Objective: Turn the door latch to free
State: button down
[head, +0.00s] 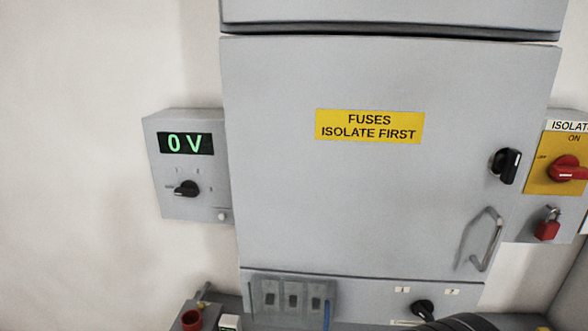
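The door latch (508,166) is a black turn knob near the right edge of the grey cabinet door (300,200). Its raised grip stands roughly upright. The door looks shut and carries a yellow label (370,126) reading "FUSES ISOLATE FIRST". A metal pull handle (487,240) sits below the latch. My gripper is not clearly seen in this view, and nothing touches the latch.
At right, a red isolator handle (567,169) lies roughly level on a yellow plate, with a red padlock (547,226) below. At left, a meter box (186,165) shows "0 V". A lower panel (375,297) has a black knob (423,310). Space before the door is clear.

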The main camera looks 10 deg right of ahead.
aim_at(507, 164)
jog(key=k+l+z, duration=0.1)
jog(key=z, duration=1.1)
jog(key=k+l, duration=0.05)
jog(key=k, duration=0.05)
